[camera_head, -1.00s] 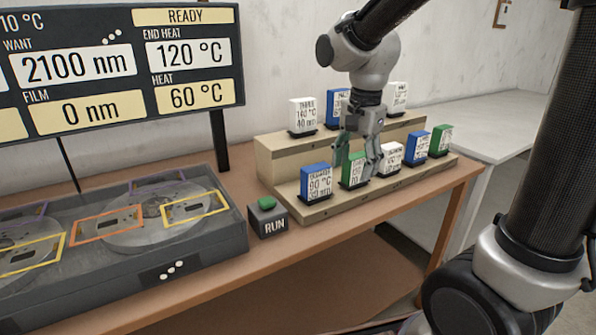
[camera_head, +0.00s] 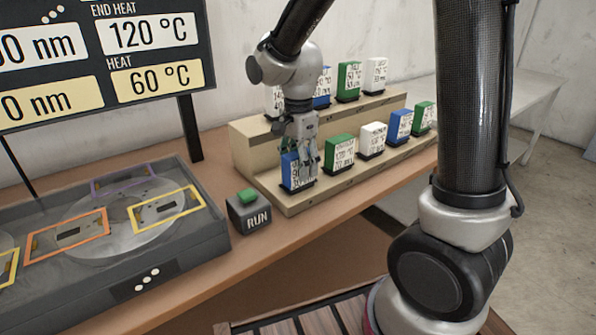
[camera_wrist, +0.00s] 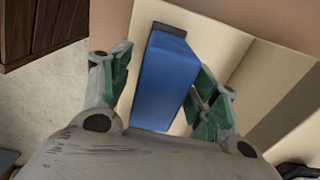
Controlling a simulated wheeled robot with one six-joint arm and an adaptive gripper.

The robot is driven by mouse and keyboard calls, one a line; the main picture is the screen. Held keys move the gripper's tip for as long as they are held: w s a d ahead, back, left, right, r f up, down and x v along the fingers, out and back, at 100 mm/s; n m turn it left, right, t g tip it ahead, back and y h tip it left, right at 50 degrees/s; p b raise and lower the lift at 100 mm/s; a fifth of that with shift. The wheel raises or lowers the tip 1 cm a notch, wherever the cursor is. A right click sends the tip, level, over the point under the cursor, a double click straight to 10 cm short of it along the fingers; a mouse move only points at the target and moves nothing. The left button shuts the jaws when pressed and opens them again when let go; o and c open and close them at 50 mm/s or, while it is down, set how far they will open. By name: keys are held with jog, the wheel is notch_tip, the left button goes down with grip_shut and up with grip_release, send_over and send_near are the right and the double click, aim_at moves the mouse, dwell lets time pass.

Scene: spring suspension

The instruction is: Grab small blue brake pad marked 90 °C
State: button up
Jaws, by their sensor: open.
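The blue brake pad marked 90 °C (camera_head: 290,172) stands upright on the lower step of the wooden rack, at its left end. In the head view my gripper (camera_head: 305,160) is in front of it and hides part of its label. In the wrist view the blue pad (camera_wrist: 165,80) lies between the two green-tipped fingers of my gripper (camera_wrist: 160,85). The fingers are open, one on each side of the pad. The right finger is close to the pad, and whether it touches cannot be told. A gap shows at the left finger.
A green pad (camera_head: 339,152), a white pad (camera_head: 372,139) and another blue pad (camera_head: 399,126) stand to the right on the lower step (camera_head: 330,186). More pads stand on the upper step. The RUN button box (camera_head: 249,214) and the disc machine (camera_head: 195,240) are to the left.

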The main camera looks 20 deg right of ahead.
jog(key=shift+f, duration=1.55)
jog(key=c, duration=1.3)
jog(key=shift+r, duration=0.1)
